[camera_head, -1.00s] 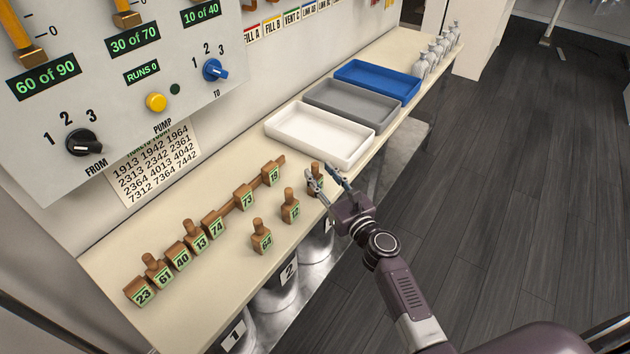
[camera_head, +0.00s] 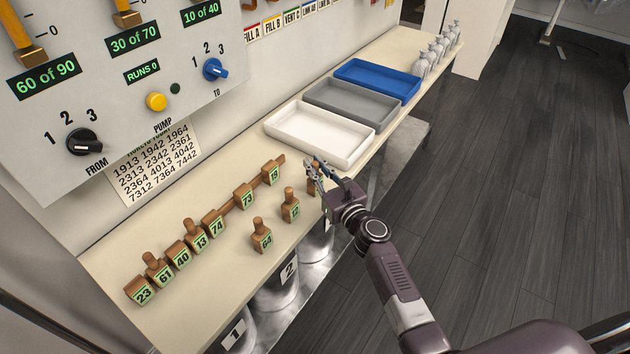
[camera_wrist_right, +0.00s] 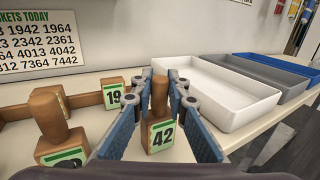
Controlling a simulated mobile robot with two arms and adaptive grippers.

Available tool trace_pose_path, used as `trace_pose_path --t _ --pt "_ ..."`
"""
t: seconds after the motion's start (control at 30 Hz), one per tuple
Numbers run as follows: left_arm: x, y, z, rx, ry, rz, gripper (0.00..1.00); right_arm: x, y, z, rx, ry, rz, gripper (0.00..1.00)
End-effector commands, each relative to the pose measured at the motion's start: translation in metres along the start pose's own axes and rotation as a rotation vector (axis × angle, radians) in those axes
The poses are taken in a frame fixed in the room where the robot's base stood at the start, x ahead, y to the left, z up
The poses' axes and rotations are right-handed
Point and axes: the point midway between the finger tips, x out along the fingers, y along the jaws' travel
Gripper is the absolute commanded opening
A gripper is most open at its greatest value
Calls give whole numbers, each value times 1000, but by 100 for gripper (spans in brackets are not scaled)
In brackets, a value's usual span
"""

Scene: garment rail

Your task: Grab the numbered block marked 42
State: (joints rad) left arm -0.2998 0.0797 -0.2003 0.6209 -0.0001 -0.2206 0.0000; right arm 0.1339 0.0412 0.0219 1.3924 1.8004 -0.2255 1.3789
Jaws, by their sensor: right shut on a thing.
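The block marked 42 (camera_wrist_right: 160,136) is a brown wooden piece with a knob handle and a green-edged white label. It stands upright on the bench between the fingers of my right gripper (camera_wrist_right: 162,105) in the right wrist view. In the head view, my right gripper (camera_head: 321,172) is shut on this block, which is mostly hidden behind the fingers (camera_head: 313,187). My left gripper is not in view.
Blocks 12 (camera_head: 291,207) and 64 (camera_head: 262,238) stand nearby on the bench (camera_head: 215,275). Block 19 (camera_head: 272,173) and several others form a row behind. White (camera_head: 350,163), grey (camera_head: 369,122) and blue (camera_head: 408,90) trays lie beyond. A control panel is at upper left.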

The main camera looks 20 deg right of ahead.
Motion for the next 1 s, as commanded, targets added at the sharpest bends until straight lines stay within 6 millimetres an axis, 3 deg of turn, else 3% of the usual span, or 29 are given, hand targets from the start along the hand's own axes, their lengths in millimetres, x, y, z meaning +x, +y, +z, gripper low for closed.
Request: trace_pose_path --t 0.27,0.47,0.67,1.0 --pt "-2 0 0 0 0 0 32 0 0 3 -1 0 0 0" --pt "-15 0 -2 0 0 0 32 0 -1 21 -3 0 0 0" --pt "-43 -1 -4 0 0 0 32 0 0 57 -5 -1 1 0" --pt "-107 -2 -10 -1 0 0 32 0 0 130 -3 -1 0 0"
